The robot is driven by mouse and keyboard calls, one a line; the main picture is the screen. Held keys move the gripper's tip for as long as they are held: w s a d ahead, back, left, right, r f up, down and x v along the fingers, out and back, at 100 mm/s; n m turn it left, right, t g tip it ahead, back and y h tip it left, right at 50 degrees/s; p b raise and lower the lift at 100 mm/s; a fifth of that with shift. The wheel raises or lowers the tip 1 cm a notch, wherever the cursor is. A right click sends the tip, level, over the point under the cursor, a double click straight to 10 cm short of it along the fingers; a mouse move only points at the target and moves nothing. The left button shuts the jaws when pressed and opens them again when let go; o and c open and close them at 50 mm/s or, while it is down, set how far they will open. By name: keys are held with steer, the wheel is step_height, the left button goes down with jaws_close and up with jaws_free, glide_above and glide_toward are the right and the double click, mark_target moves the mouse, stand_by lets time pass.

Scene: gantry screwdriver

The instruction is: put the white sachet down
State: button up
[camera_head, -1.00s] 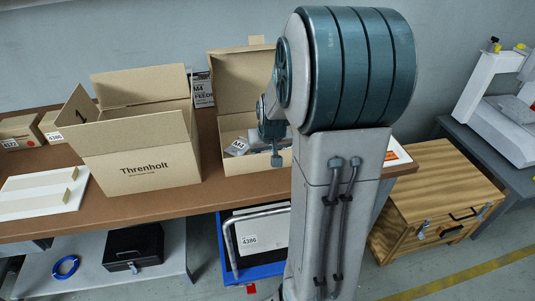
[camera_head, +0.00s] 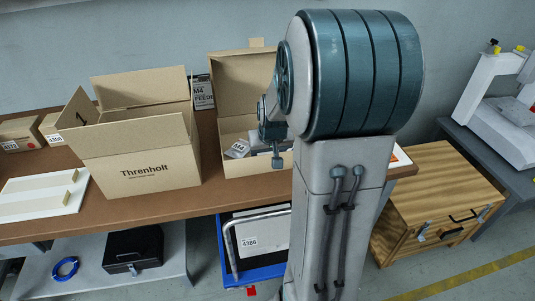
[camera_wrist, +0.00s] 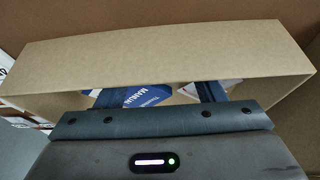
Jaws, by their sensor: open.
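A white sachet with a dark printed label (camera_head: 237,149) lies inside the open cardboard box at the middle of the bench, near its left wall. My gripper (camera_wrist: 158,95) is open, with its two fingers reaching down behind the box wall in the wrist view. Between the fingers lies a blue printed manual (camera_wrist: 142,96). A white and blue patch by the right finger is partly hidden, and I cannot tell whether it is the sachet. In the head view my arm hides most of the gripper and the right side of the box.
The open box's front wall (camera_wrist: 160,60) stands close to my gripper. A larger open Threnholt carton (camera_head: 145,170) stands left of it. A white board (camera_head: 45,195) lies at the bench's left. A wooden chest (camera_head: 435,190) stands on the right.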

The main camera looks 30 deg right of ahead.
steer(key=p+v, duration=0.2)
steer(key=v, duration=0.8)
steer(key=s+a+f+n+g+y, duration=0.1)
steer(key=s+a+n+g, duration=0.1)
steer(key=s+a, duration=1.2)
steer(key=shift+f+n+g, duration=0.25)
steer(key=shift+n+g, duration=0.05)
steer(key=shift+n, duration=0.3)
